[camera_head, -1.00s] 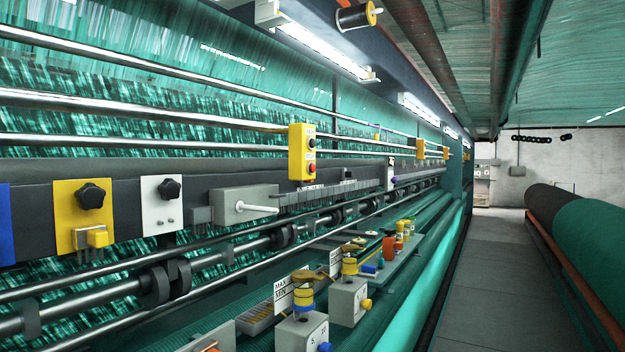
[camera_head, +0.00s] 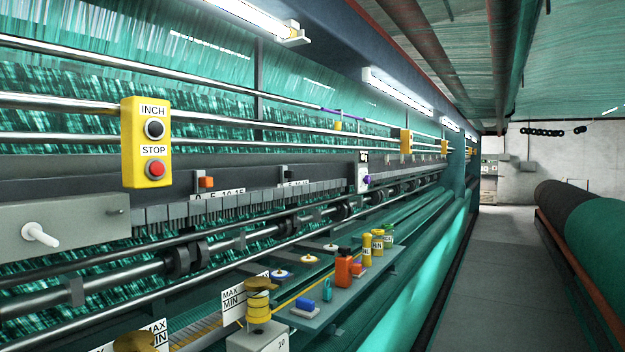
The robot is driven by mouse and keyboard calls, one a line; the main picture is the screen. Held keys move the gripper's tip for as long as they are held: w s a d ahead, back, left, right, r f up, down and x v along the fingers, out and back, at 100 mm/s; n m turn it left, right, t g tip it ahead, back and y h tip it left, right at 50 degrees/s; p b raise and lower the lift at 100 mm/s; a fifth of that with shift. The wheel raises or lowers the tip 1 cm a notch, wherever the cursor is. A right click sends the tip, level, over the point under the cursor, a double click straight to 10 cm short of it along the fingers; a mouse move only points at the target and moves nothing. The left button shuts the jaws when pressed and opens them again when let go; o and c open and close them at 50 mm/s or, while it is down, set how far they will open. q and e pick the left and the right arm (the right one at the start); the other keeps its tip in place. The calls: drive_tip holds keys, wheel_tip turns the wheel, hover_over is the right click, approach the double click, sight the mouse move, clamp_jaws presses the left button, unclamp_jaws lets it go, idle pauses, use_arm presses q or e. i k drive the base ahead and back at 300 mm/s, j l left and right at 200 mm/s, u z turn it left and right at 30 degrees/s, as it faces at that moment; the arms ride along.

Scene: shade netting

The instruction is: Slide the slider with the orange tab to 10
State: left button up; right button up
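The slider with the orange tab (camera_head: 206,182) sits on the dark machine beam, left of the picture's middle. Its scale plate (camera_head: 222,193) below it shows partly legible numbers, ending in 10 and 15. The tab is toward the left part of that scale; its exact reading is too small to tell. A second slider with a black tab (camera_head: 287,173) stands further along the beam. Neither of my grippers shows in the head view.
A yellow INCH/STOP box (camera_head: 146,142) hangs in front of the beam, left of the slider. A grey box with a white lever (camera_head: 40,235) is at the left edge. A shelf (camera_head: 325,300) with bottles juts out below. The aisle floor (camera_head: 490,290) at right is clear.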

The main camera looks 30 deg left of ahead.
sight(201, 182)
drive_tip(key=i+l+u, duration=0.15)
drive_tip(key=i, duration=0.35)
drive_tip(key=i+l+u, duration=0.15)
drive_tip(key=i, duration=0.4)
